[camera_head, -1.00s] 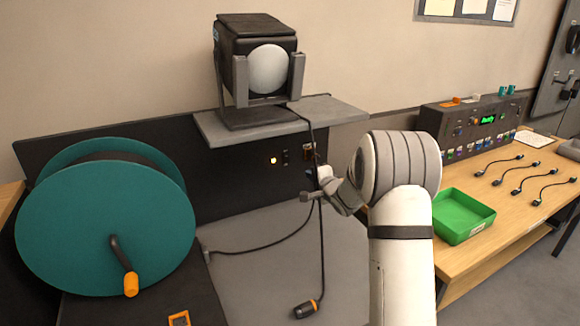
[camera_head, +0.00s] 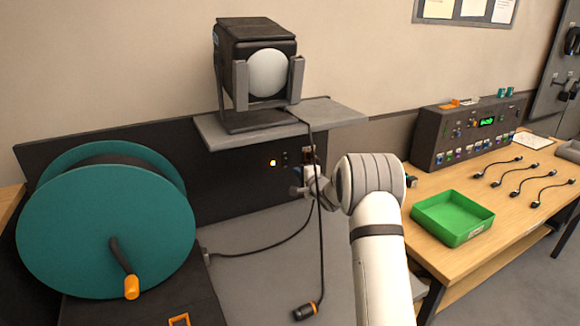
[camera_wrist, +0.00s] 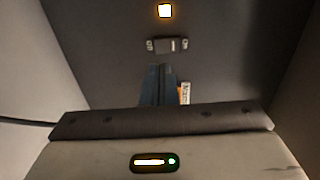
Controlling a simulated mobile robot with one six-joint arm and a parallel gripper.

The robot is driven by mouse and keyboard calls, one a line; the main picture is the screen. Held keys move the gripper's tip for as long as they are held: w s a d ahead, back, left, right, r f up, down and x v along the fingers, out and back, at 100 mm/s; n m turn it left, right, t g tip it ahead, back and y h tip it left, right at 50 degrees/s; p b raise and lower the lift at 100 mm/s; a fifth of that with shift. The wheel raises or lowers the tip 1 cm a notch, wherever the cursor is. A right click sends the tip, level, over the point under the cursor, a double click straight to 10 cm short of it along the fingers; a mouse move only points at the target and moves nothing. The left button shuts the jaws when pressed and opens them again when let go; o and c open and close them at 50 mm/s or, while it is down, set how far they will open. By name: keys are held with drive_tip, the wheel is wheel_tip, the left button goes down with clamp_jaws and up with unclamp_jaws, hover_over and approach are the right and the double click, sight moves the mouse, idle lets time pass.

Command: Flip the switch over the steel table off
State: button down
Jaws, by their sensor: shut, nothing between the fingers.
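A small dark switch (camera_head: 285,158) is on the black panel over the grey steel table (camera_head: 250,275). In the wrist view the switch (camera_wrist: 167,45) lies sideways between two small labels; the right one seems to read ON. An amber lamp (camera_head: 272,163) beside it is lit, and it also shows in the wrist view (camera_wrist: 165,10). My gripper (camera_head: 297,190) is shut and empty, close to the panel, low and right of the switch. In the wrist view its blue-grey fingertips (camera_wrist: 157,69) are just below the switch; whether they touch it cannot be told.
A stage light (camera_head: 258,75) stands on a grey shelf (camera_head: 215,135) above the panel. A black cable (camera_head: 321,235) hangs beside my gripper, ending in a plug (camera_head: 305,310). A teal cable reel (camera_head: 85,235) is at left. A green tray (camera_head: 455,238) is on the wooden table at right.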

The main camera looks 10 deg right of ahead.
sight(286, 164)
drive_tip(key=p+x, duration=0.1)
drive_tip(key=x, duration=0.6)
